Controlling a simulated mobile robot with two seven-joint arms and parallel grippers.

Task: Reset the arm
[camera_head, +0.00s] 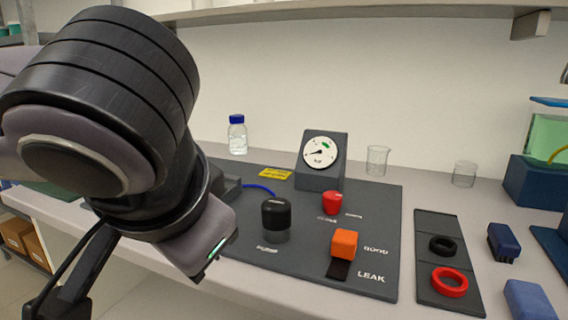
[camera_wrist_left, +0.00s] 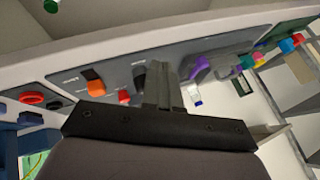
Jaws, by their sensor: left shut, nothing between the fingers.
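My left arm fills the left of the head view, and its fingers cannot be made out there. In the left wrist view my left gripper (camera_wrist_left: 161,86) has its fingers together with nothing between them. It shows in front of the dark rig panel (camera_head: 380,205), apart from the knobs as far as I can tell. The panel holds a black knob (camera_head: 275,213), a red knob (camera_head: 332,202), an orange block (camera_head: 344,243) beside the words GOOD and LEAK, and a dial gauge (camera_head: 320,152). The orange block also shows in the left wrist view (camera_wrist_left: 96,88). My right gripper is not in view.
A dark tray (camera_head: 435,225) with a black ring (camera_head: 442,246) and a red ring (camera_head: 450,282) lies right of the panel. Blue blocks (camera_head: 527,299) lie farther right. A blue-capped bottle (camera_head: 237,135) and two glass beakers (camera_head: 377,160) stand behind. A shelf runs above.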

